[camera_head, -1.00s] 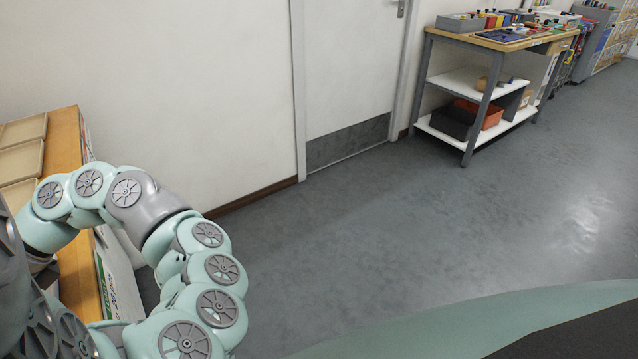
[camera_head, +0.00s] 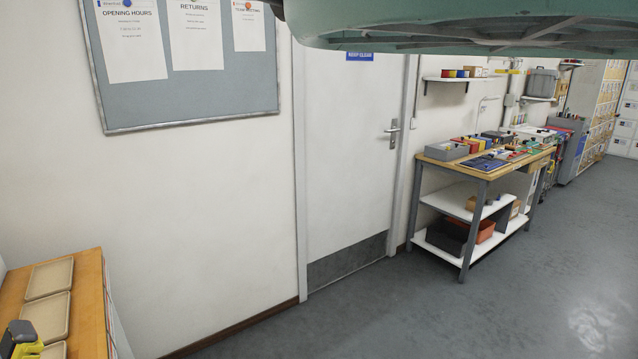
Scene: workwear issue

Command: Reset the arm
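My gripper is not in view, and the arm links do not show either. A pale teal part of my own body (camera_head: 440,25) spans the top right of the picture. I cannot tell the arm's pose or what the gripper holds, if anything.
A wooden counter (camera_head: 88,300) with shallow tan trays (camera_head: 50,278) and a yellow and dark grey object (camera_head: 22,340) is at the lower left. A closed white door (camera_head: 345,150) faces me. A workbench (camera_head: 480,172) with bins stands right of it. The grey floor (camera_head: 500,300) is clear.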

